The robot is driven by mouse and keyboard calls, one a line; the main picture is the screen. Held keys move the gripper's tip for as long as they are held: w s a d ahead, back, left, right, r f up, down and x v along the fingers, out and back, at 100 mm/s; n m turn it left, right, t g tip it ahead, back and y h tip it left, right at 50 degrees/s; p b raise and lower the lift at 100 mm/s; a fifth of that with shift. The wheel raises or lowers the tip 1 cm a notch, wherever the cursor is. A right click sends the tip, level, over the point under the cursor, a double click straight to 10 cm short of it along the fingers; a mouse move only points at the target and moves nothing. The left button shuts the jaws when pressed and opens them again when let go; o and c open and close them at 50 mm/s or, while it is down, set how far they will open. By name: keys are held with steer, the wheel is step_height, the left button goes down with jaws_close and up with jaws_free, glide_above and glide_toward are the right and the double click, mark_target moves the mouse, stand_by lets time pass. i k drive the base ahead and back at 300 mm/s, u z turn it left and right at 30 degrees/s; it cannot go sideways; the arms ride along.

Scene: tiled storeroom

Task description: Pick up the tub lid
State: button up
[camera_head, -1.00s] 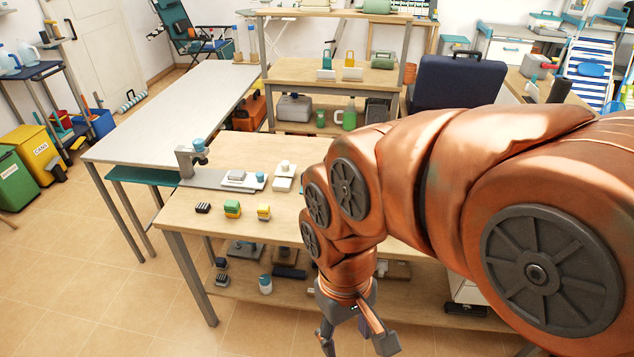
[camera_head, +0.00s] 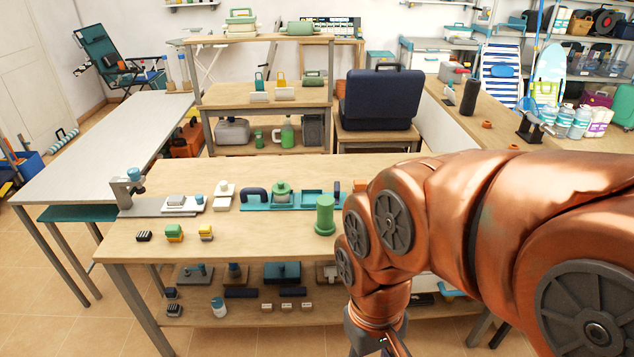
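I cannot tell for sure which thing is the tub lid. On the wooden workbench (camera_head: 150,243) stand a teal tray (camera_head: 256,207) with a round green-topped piece (camera_head: 281,193) in it, and a green cylinder (camera_head: 325,215) to its right. A small white block (camera_head: 222,196) and a grey base plate with a clamp-like device (camera_head: 128,190) are to the left. My gripper (camera_head: 378,342) hangs at the bottom edge, in front of the bench, apart from these things. Its fingertips are cut off by the frame. My arm hides the bench's right part.
The lower shelf (camera_head: 250,315) holds several small items. A grey table (camera_head: 95,150) stands left, a dark blue case (camera_head: 381,98) behind. Floor at the lower left is clear.

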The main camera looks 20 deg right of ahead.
mark_target(280, 188)
steer(key=z, duration=0.1)
steer(key=i, duration=0.4)
steer(key=k, duration=0.6)
steer(key=u, duration=0.6)
steer(key=i, duration=0.45)
steer(key=u, duration=0.65)
steer(key=i, duration=0.7)
steer(key=z, duration=0.35)
steer(key=i, duration=0.9)
steer(key=z, duration=0.8)
